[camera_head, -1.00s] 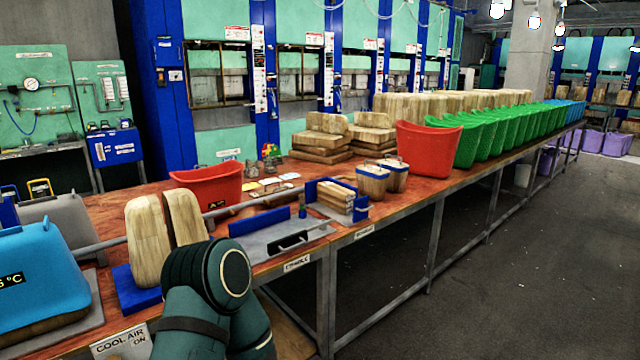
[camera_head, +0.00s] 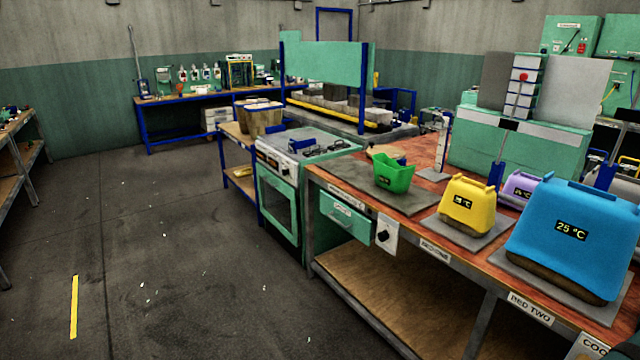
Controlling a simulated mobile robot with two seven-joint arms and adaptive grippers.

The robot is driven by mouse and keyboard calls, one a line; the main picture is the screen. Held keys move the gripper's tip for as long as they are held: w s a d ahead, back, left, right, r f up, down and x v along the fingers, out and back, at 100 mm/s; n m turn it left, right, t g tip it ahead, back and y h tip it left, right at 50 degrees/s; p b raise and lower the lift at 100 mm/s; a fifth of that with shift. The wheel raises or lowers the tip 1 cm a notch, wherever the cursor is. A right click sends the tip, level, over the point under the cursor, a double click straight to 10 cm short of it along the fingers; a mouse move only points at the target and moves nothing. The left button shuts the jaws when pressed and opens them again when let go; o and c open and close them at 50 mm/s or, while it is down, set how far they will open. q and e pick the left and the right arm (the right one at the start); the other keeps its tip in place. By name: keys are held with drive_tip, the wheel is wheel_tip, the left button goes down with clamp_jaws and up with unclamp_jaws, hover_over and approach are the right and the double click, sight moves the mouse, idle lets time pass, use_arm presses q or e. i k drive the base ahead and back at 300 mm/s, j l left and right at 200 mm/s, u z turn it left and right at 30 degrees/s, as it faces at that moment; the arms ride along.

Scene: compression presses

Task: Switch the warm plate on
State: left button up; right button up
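No part labelled as the warm plate is readable. A white switch box with a black knob (camera_head: 384,235) is on the bench front, beside a green drawer (camera_head: 346,218). A green cooker (camera_head: 280,205) with dials on its front panel stands at the bench's left end. Grey plates lie on the bench top: one under a yellow cover (camera_head: 467,206) and one under a blue cover reading 25 °C (camera_head: 572,238). I cannot tell which of these is the warm plate, or any switch's state.
A blue workbench (camera_head: 185,101) is at the back.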

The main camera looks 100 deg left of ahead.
sight(382, 237)
drive_tip(key=u, duration=2.9)
drive_tip(key=z, duration=0.45)
drive_tip(key=i+j+z, duration=0.25)
drive_tip(key=i+z, duration=0.15)
drive_tip(key=i+j+z, duration=0.35)
drive_tip(key=i+j, duration=0.35)
drive_tip(key=i+j+z, duration=0.1)
drive_tip(key=i+j, duration=0.25)
drive_tip(key=j, duration=0.25)
